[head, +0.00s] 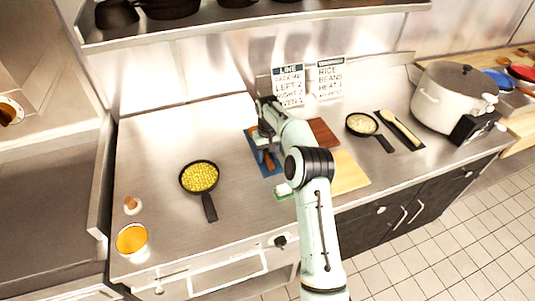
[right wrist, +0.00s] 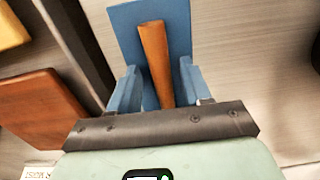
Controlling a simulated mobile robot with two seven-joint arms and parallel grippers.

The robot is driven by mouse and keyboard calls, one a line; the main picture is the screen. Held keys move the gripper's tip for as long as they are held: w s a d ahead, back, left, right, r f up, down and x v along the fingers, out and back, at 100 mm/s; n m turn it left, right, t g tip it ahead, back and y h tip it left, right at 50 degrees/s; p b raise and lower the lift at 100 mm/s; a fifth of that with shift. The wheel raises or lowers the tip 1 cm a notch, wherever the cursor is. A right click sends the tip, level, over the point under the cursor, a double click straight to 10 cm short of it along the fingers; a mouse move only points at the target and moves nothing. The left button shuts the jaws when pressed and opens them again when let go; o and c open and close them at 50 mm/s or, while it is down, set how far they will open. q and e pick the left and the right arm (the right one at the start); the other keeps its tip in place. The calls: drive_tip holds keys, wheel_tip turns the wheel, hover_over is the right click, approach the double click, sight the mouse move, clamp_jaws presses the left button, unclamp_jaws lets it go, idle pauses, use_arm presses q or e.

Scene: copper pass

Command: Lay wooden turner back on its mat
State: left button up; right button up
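The wooden turner shows as a brown handle (right wrist: 155,60) in the right wrist view, lying over a blue mat (right wrist: 127,22). In the head view the blue mat (head: 256,150) lies on the steel counter, partly hidden by my right arm, with a bit of the brown turner (head: 270,161) on it. My right gripper (right wrist: 158,82) is open, its two blue fingers on either side of the handle with gaps visible. It also shows over the mat in the head view (head: 265,143). The turner's far end is hidden. My left gripper is not in view.
A pan of yellow food (head: 199,177) stands left of the mat. Red-brown (head: 323,132) and yellow (head: 348,172) boards lie to the right. Beyond are a second pan (head: 362,124), a light wooden utensil on a dark mat (head: 400,128) and a white pot (head: 447,95). The counter's left part has free room.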

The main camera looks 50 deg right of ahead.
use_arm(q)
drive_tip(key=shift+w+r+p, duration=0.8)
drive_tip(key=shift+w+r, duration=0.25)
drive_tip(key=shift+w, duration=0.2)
use_arm(e)
wheel_tip(320, 180, up, 12)
drive_tip(key=shift+r, duration=0.1)
